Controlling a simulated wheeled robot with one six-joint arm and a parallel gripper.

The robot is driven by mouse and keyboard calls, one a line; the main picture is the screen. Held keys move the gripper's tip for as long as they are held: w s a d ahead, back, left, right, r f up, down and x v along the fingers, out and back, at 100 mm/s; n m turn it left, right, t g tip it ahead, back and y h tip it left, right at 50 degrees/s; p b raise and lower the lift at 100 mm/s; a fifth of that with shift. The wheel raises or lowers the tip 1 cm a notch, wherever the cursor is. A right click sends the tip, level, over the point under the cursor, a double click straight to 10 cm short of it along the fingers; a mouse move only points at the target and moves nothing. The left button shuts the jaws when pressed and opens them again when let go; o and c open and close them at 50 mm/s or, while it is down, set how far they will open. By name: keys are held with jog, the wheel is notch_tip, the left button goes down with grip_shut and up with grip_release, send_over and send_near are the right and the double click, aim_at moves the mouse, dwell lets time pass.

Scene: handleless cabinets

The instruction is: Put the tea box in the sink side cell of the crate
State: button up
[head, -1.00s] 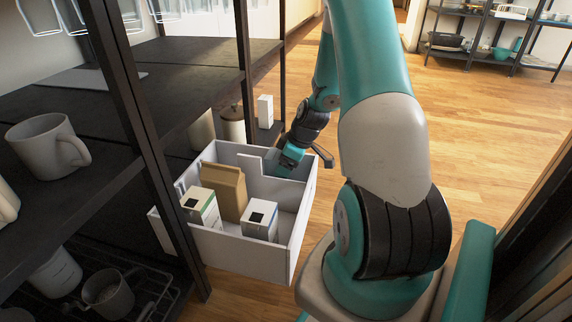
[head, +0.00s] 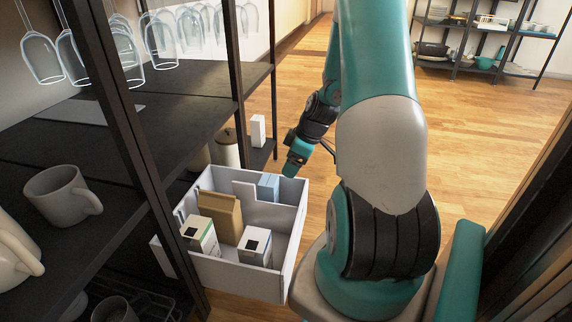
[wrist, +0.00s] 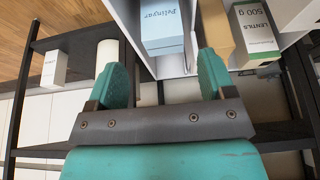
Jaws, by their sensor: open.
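A light-blue box (head: 268,187), which I take to be the tea box, stands in the far cell of the white crate (head: 232,277), at its right end. In the wrist view the same blue box (wrist: 163,28) shows its printed label, just beyond my fingertips. My gripper (wrist: 163,72) is open, with nothing between its fingers. In the head view my gripper (head: 292,170) is above and beyond the crate's far wall, apart from the box. The sink is not in view.
The near part of the crate holds a brown bag (head: 223,215) and two white cartons, left (head: 200,236) and right (head: 255,246). A dark shelf unit (head: 180,105) with mugs and glasses stands close on the left. Wooden floor (head: 440,130) is clear on the right.

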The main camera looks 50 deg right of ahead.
jog(key=w+a+r+n+y, duration=0.1)
jog(key=a+r, duration=0.3)
jog(key=a, duration=0.3)
jog(key=w+a+r+g, duration=0.1)
jog(key=w+a+r, duration=0.1)
jog(key=a+r, duration=0.35)
jog(key=w+a+r+n+y, duration=0.1)
jog(key=a+r, duration=0.2)
jog(key=a, duration=0.6)
jog(key=s+a+r+g, duration=0.1)
jog(key=s+a+r, duration=0.3)
jog(key=s+a, duration=0.4)
jog(key=s+a+r+g, duration=0.2)
jog(key=s+a+r, duration=0.1)
jog(key=s+a, duration=0.5)
jog(key=a, duration=0.2)
jog(key=shift+s+a+r+n, duration=0.2)
jog(key=shift+a+r+n, duration=0.1)
jog(key=shift+a+r, duration=0.1)
